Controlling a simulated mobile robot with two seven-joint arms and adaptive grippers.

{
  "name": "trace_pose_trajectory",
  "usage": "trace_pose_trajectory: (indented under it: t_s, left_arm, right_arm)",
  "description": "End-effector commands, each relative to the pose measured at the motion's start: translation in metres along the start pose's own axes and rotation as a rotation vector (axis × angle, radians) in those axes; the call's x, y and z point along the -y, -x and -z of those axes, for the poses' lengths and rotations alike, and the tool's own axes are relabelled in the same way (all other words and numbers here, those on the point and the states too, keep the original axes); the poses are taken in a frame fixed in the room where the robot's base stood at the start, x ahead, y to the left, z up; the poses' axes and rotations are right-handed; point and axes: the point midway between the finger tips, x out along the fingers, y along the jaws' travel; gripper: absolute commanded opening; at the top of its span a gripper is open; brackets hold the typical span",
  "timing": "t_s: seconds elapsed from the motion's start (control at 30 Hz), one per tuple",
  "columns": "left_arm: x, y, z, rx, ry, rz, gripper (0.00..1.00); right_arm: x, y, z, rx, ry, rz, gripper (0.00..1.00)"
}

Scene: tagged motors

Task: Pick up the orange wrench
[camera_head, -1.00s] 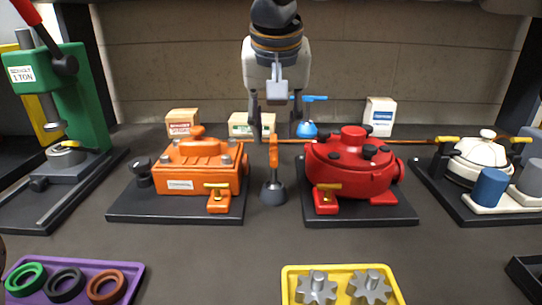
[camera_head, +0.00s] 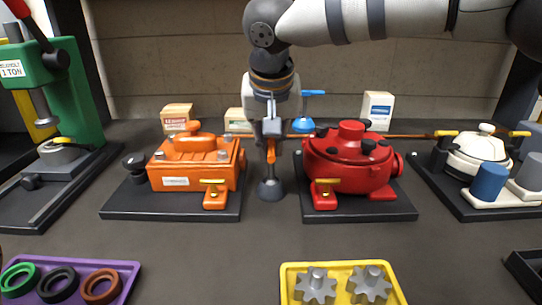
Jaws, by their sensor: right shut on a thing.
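The orange wrench (camera_head: 271,154) stands upright in a dark round stand (camera_head: 271,190), between the orange motor (camera_head: 190,172) and the red motor (camera_head: 352,170). My right gripper (camera_head: 271,138) comes down from above and is shut on the upper part of the wrench, hiding its top. The lower end of the wrench is still at the stand. My left gripper is not in view.
A blue tool (camera_head: 302,112) stands behind, close to my right gripper. A thin copper-coloured rod runs behind the red motor toward the white motor (camera_head: 480,150). A green press (camera_head: 60,90) stands at left. Purple (camera_head: 128,270) and yellow (camera_head: 285,284) trays lie in front.

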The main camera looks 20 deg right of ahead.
Motion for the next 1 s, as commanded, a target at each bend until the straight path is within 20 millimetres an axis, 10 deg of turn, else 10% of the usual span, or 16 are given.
trace_pose_trajectory:
  t_s: [0.37,0.7,1.0]
  left_arm:
    - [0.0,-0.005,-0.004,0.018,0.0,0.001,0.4]
    - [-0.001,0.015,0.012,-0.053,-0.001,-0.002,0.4]
    - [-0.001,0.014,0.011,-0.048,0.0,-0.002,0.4]
  right_arm:
    - [0.001,0.028,0.013,-0.001,-0.004,0.004,0.0]
    - [0.018,0.139,-0.038,-0.012,0.003,0.003,0.0]
    - [0.028,0.171,-0.075,0.0,0.0,0.0,0.0]
